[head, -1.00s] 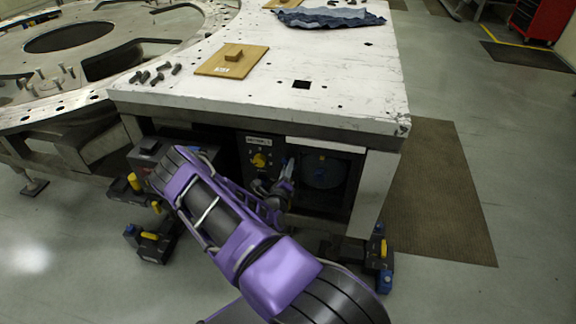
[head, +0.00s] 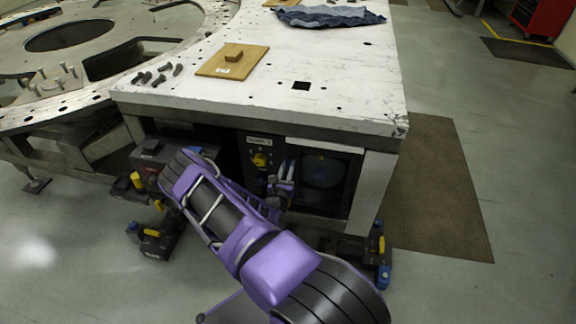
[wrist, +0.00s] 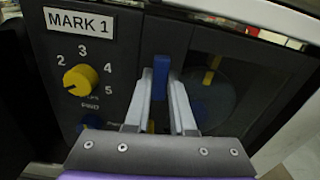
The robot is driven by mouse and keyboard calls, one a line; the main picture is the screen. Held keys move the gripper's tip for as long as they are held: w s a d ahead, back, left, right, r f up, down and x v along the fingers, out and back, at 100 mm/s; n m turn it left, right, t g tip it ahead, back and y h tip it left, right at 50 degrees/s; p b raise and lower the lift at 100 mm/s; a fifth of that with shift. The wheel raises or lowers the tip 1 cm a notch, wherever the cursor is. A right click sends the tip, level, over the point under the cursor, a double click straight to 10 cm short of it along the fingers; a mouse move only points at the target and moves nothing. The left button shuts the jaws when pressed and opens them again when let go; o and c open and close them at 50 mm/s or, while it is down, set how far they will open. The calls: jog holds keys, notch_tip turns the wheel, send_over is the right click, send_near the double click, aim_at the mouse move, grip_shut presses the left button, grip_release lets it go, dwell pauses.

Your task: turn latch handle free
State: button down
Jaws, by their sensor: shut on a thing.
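The latch handle is a blue upright bar (wrist: 160,78) on the dark panel, in the wrist view. My gripper (wrist: 161,92) is shut on it, one pale finger on each side. The handle's lower part shows between the fingers and its foot is hidden by my gripper body. In the head view my gripper (head: 284,178) is at the panel under the white table, and the handle is too small there to tell apart.
Left of the handle is a yellow knob (wrist: 80,79) with a numbered dial, under a "MARK 1" label (wrist: 80,22). To the right is a dark window (wrist: 215,85) with a yellow marker behind it. The white table top (head: 330,60) overhangs the panel.

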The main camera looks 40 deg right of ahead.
jog(key=shift+m, duration=0.7)
jog(key=c, duration=0.8)
grip_release()
jog(key=shift+o, duration=0.2)
jog(key=v, duration=1.7)
jog(key=shift+a, duration=0.25)
jog(key=shift+s, duration=0.1)
